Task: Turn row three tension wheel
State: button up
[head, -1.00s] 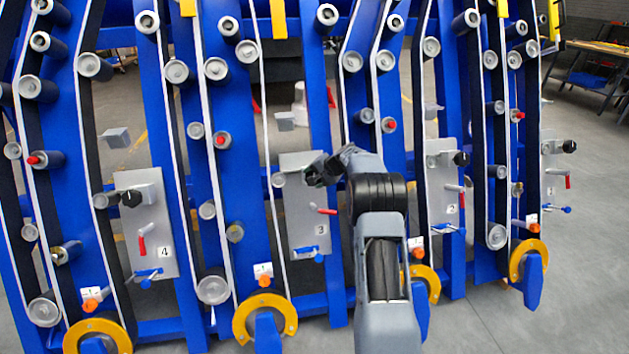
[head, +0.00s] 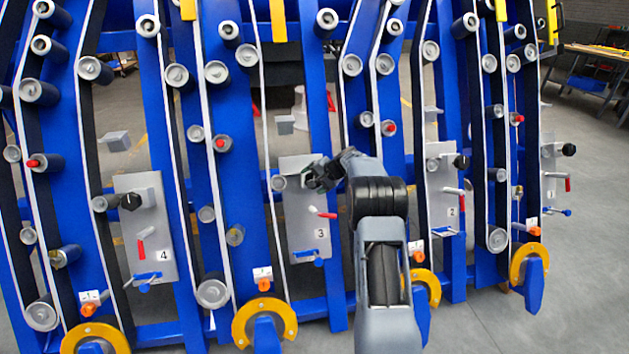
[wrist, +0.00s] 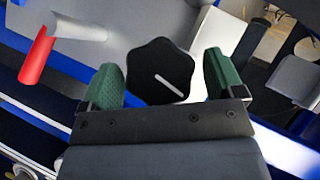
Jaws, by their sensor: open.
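The row three tension wheel (wrist: 160,66) is a black lobed knob with a white pointer line slanting down to the right in the wrist view. My gripper (wrist: 164,82) is open, with one green-padded finger on each side of the wheel. The wheel sits between the fingers, and whether a pad touches it I cannot tell. In the head view my gripper (head: 318,178) is at the upper part of the grey plate marked 3 (head: 303,220) and hides the wheel there.
A red-handled lever (head: 321,213) sits on plate 3 below my gripper and shows at the upper left of the wrist view (wrist: 38,55). A blue lever (head: 307,255) is lower on the plate. Blue uprights with belts and rollers flank it. Plate 4 (head: 150,225) is left, plate 2 (head: 442,185) right.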

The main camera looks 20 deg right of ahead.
jog(key=p+v, duration=0.1)
jog(key=v, duration=1.3)
jog(key=shift+p, duration=0.3)
jog(key=shift+f, duration=0.15)
jog(key=s+f+g, duration=0.2)
jog(key=s+f, duration=0.2)
jog(key=f, duration=0.1)
jog(key=s+a+r+n+g+h+p, duration=0.1)
jog(key=s+a+r+n+p, duration=0.4)
jog(key=s+a+r+p, duration=0.5)
jog(key=s+a+r+n+g+h+p, duration=0.1)
jog(key=s+a+r+n+h+p, duration=0.3)
jog(key=s+a+r+p, duration=0.6)
jog(key=s+a+r+n, duration=0.1)
jog(key=s+r, duration=0.4)
jog(key=s, duration=0.2)
jog(key=shift+a+n, duration=0.3)
